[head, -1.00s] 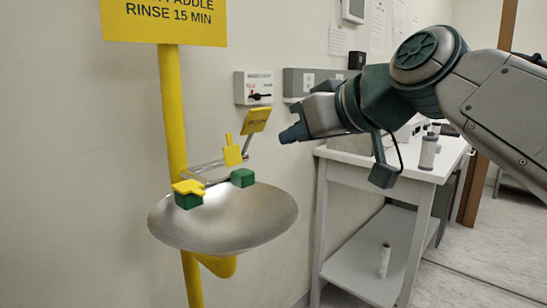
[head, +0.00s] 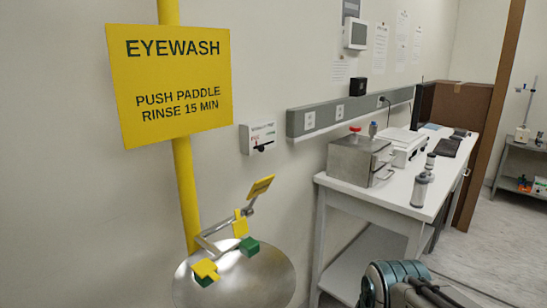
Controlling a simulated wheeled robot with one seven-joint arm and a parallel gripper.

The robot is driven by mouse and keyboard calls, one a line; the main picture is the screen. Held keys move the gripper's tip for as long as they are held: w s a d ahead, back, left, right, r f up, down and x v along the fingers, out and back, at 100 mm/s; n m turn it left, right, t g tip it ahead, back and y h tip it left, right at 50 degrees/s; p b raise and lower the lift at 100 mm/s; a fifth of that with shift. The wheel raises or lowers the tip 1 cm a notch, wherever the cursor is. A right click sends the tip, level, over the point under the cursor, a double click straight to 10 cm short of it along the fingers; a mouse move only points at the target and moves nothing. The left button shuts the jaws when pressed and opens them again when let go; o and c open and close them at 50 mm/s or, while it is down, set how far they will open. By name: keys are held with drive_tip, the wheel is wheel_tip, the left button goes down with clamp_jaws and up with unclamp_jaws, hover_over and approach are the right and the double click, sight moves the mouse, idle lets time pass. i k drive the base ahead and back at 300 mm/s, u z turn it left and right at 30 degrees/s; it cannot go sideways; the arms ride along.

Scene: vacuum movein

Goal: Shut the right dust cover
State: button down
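The eyewash bowl (head: 262,283) is a round steel basin at the lower middle of the head view, cut by the bottom edge. Two green spray heads sit over it. The right dust cover (head: 240,223) is a yellow flap standing upright, open, behind the right green head (head: 250,246), whose top is bare. The left dust cover (head: 205,268) lies flat over the left green head (head: 203,281). My gripper is out of view; only a teal and grey part of my arm shows at the bottom right, apart from the bowl.
A yellow push paddle (head: 260,187) rises behind the covers on a metal arm. A yellow pole (head: 187,190) carries the eyewash sign (head: 170,85). A white table (head: 400,195) with a steel bath (head: 358,160) and bottles stands to the right. The space above the bowl is clear.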

sight(240, 227)
drive_tip(key=u, duration=0.95)
drive_tip(key=i, duration=0.1)
drive_tip(key=z, duration=0.4)
